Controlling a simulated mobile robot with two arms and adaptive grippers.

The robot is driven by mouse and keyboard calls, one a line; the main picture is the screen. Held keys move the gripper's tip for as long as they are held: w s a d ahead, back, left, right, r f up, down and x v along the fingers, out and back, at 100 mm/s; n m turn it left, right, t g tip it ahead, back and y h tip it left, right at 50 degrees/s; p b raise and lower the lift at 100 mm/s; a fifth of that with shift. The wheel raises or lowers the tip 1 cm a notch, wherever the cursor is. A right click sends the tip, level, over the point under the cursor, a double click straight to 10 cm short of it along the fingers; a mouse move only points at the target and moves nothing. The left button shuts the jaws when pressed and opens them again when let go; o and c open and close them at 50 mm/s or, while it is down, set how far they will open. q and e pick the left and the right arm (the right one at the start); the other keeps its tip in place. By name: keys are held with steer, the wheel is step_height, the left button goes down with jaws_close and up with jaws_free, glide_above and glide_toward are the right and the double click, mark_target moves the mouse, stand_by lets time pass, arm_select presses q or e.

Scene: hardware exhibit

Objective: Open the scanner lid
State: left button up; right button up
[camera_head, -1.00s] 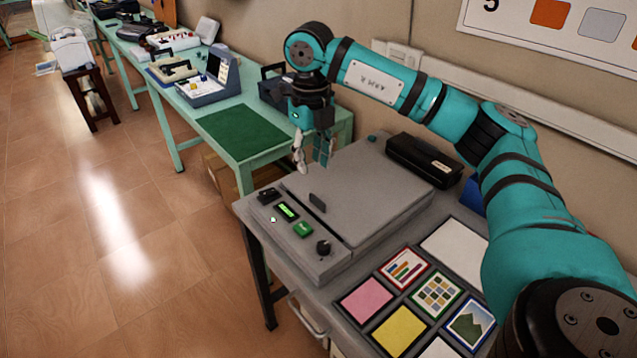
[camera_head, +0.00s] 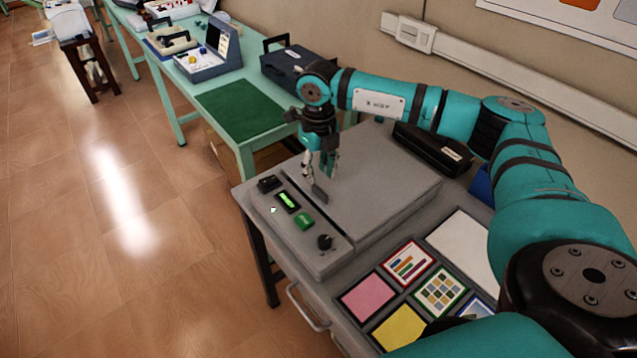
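The grey flatbed scanner (camera_head: 325,258) stands on a grey table, with its flat lid (camera_head: 385,185) lying shut. The strip carries a green display (camera_head: 287,201), a green button (camera_head: 304,221) and a black knob (camera_head: 325,242). My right gripper (camera_head: 319,178) points down just above and behind the tab. Its fingers look parted, with nothing seen between them; whether one touches the tab is unclear. My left gripper is out of view.
A black case (camera_head: 432,150) lies behind the lid under the wall. Coloured cards, among them a pink one (camera_head: 368,298), lie to the right of the scanner. A green-topped table (camera_head: 245,108) with devices stands at the back left. Floor is free on the left.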

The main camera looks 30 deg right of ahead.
mark_target(318, 188)
step_height(318, 188, down, 5)
steer(key=shift+s+a+r+p, duration=0.1)
steer(key=shift+p, duration=0.25)
steer(key=shift+f, duration=0.4)
steer(key=c, duration=0.3)
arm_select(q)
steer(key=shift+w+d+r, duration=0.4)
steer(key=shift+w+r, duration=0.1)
arm_select(e)
jaws_close()
